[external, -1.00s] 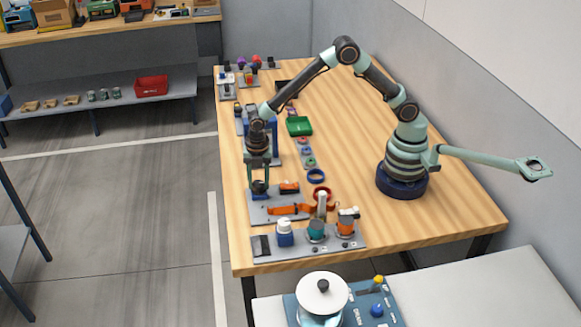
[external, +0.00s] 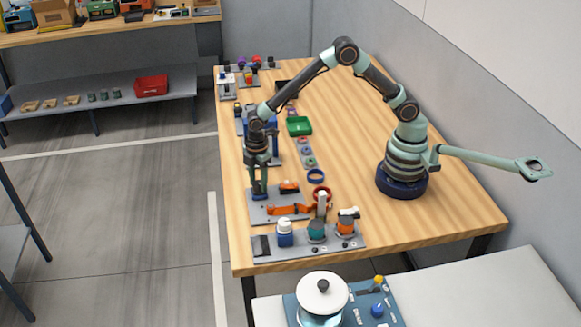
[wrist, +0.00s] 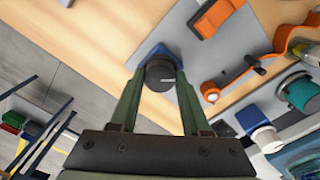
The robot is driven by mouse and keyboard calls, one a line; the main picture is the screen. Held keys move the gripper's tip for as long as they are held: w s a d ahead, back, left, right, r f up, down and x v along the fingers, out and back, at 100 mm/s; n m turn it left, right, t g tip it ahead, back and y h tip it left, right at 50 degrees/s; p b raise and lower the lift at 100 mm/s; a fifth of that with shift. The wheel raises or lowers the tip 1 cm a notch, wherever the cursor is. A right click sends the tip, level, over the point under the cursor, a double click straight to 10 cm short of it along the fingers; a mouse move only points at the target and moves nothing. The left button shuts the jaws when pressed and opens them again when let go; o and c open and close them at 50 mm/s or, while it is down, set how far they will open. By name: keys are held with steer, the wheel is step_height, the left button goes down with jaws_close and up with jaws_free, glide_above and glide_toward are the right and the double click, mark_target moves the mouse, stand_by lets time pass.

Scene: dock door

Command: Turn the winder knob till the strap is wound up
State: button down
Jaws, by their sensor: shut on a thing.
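The winder knob (wrist: 160,75) is dark and round with a pale line on its face, on a blue mount at the edge of a grey plate (wrist: 193,47). My gripper (wrist: 158,78) is shut on the knob, one green finger on each side. In the external view my gripper (external: 260,193) points down at the plate's left end and hides most of the knob. The orange strap (external: 285,210) lies along the plate; it also shows in the wrist view (wrist: 240,66). An orange block (external: 289,187) sits on the plate beside the knob.
A grey board with a white-capped blue bottle (external: 285,234), a teal-based part (external: 317,232) and an orange part (external: 346,224) stands at the near edge.

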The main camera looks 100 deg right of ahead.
steer(key=m, duration=0.4)
steer(key=shift+a, duration=0.1)
steer(key=m, duration=0.7)
steer(key=shift+m, duration=2.1)
steer(key=shift+c, duration=1.8)
jaws_free()
